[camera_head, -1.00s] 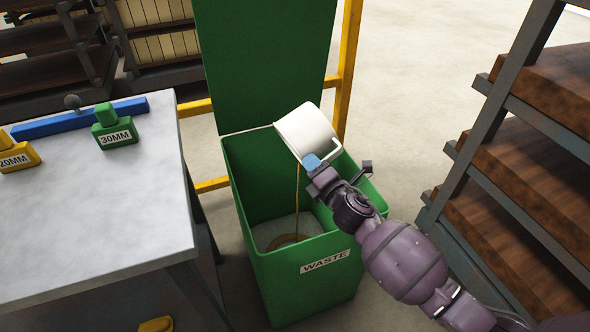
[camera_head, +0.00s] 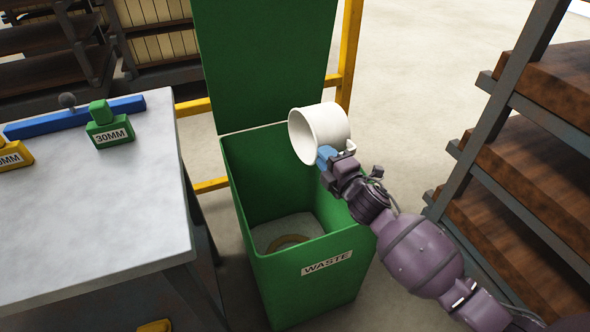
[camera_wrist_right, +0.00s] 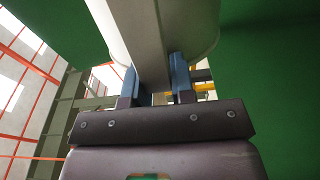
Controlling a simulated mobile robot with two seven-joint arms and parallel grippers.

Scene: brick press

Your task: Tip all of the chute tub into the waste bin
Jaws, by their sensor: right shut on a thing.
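The white chute tub (camera_head: 324,130) is held over the right side of the green waste bin (camera_head: 300,250), tilted on its side with its mouth toward the left. My right gripper (camera_head: 328,157) is shut on the tub's handle; in the right wrist view the blue fingertips (camera_wrist_right: 158,80) sit on both sides of the handle (camera_wrist_right: 140,35). No stream falls from the tub now. The bin is open, its lid (camera_head: 265,65) upright behind it. Grey material with a tan ring-shaped patch (camera_head: 290,240) lies on the bin's bottom. My left gripper is not in view.
A grey table (camera_head: 90,210) stands left of the bin, with a green 30MM block (camera_head: 110,128), a yellow block (camera_head: 14,156) and a blue bar (camera_head: 75,117). A rack of brown boards (camera_head: 530,150) stands at the right. A yellow post (camera_head: 349,60) is behind the bin.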

